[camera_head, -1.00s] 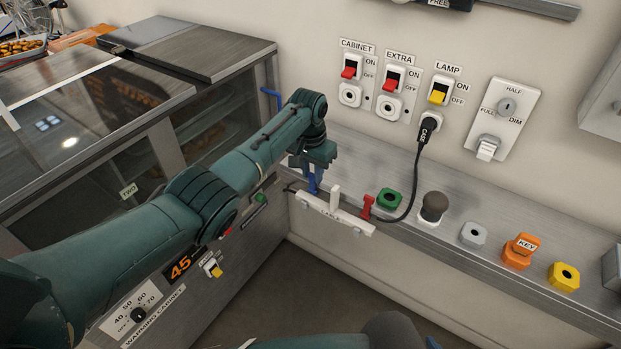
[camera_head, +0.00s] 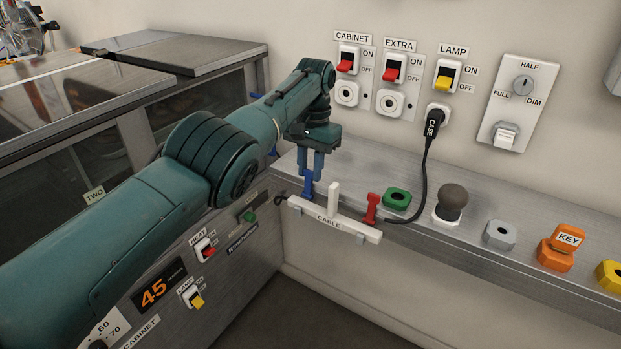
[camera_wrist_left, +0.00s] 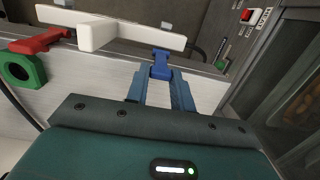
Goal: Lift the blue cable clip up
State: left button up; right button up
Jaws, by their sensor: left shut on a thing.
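The blue cable clip (camera_head: 308,185) stands at the left part of the white bar labelled CABLE (camera_head: 328,221). It also shows in the left wrist view (camera_wrist_left: 161,66), between my fingertips. My left gripper (camera_head: 313,172) points down from above and is shut on the blue clip. The clip's lower end still meets the bar. A white upright post (camera_head: 333,197) stands mid-bar, and a red clip (camera_head: 371,208) is at the bar's right part. My right gripper is not in view.
A green ring (camera_head: 397,199), a dark knob (camera_head: 452,200), a grey nut (camera_head: 499,235) and an orange KEY block (camera_head: 561,248) line the metal shelf. A black CASE plug (camera_head: 434,122) hangs its cable near the red clip. The warming cabinet (camera_head: 200,105) is at left.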

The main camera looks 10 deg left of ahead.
aim_at(309, 170)
pick_arm(q)
jog(key=shift+a, duration=0.25)
jog(key=o, duration=0.7)
jog(key=shift+s+r, duration=0.1)
jog(key=shift+s, duration=0.05)
jog(key=shift+o, duration=1.4)
jog(key=shift+d, duration=0.15)
jog(key=shift+r+p, duration=0.35)
jog(key=shift+p, duration=0.05)
notch_tip(309, 170, up, 3)
jog(key=p, duration=0.4)
notch_tip(309, 170, up, 9)
jog(key=w+p, duration=0.1)
jog(key=p, duration=1.1)
jog(key=shift+w+d+r, duration=0.15)
jog(key=shift+d, duration=0.05)
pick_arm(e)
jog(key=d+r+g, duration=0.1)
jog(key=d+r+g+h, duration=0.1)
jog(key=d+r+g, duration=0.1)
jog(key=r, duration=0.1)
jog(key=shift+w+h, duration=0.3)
